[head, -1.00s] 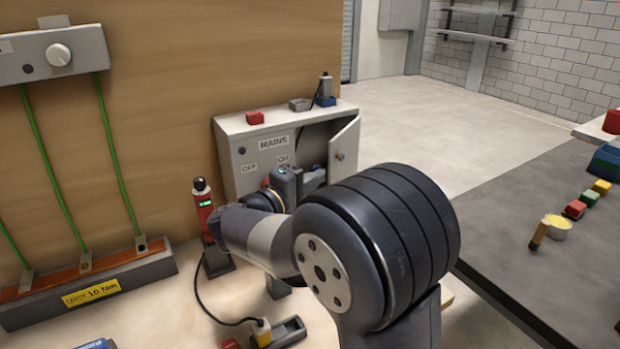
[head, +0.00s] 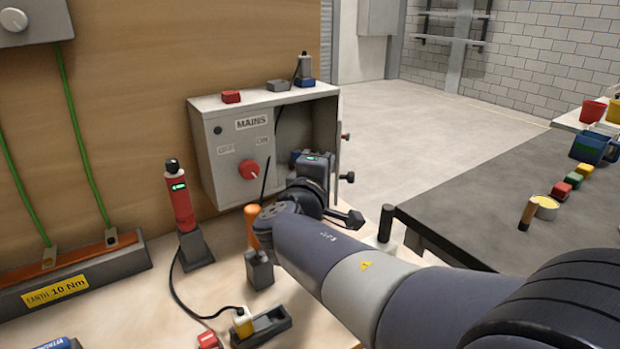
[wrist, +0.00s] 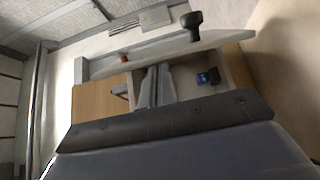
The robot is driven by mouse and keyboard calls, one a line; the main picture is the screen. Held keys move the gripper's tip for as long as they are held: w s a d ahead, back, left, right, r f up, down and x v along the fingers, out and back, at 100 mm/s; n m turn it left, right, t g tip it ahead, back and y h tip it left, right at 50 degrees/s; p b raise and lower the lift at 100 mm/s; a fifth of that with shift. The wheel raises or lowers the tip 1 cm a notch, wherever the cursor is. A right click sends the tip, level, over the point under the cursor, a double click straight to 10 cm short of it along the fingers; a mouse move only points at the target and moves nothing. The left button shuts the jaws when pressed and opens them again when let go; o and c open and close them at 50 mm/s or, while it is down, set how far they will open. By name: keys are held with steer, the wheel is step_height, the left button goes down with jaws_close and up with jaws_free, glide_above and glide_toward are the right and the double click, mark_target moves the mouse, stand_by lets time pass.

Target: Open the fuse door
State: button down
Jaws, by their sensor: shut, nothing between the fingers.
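The grey MAINS box (head: 212,165) stands against the wooden board in the head view. Its fuse door (head: 338,150) is swung out at the right side and shows nearly edge-on, with a knob (head: 347,177) on its outer face. The compartment behind it is open and dark. My gripper is in front of this opening, on the inner side of the door; its fingers are hidden in the head view. In the wrist view my gripper (wrist: 155,72) is shut and empty, close to the door (wrist: 150,48), whose dark knob (wrist: 193,22) points away. I cannot tell whether they touch.
A red tool (head: 180,202) stands in a holder at left. A grey table (head: 480,195) with several small items is at right. Open floor lies behind the box's right side.

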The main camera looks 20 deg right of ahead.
steer(key=s+d+b, duration=0.2)
steer(key=d+b, duration=0.5)
steer(key=d, duration=0.4)
steer(key=shift+d+n+y+b, duration=0.15)
steer(key=shift+n+y+b, duration=0.25)
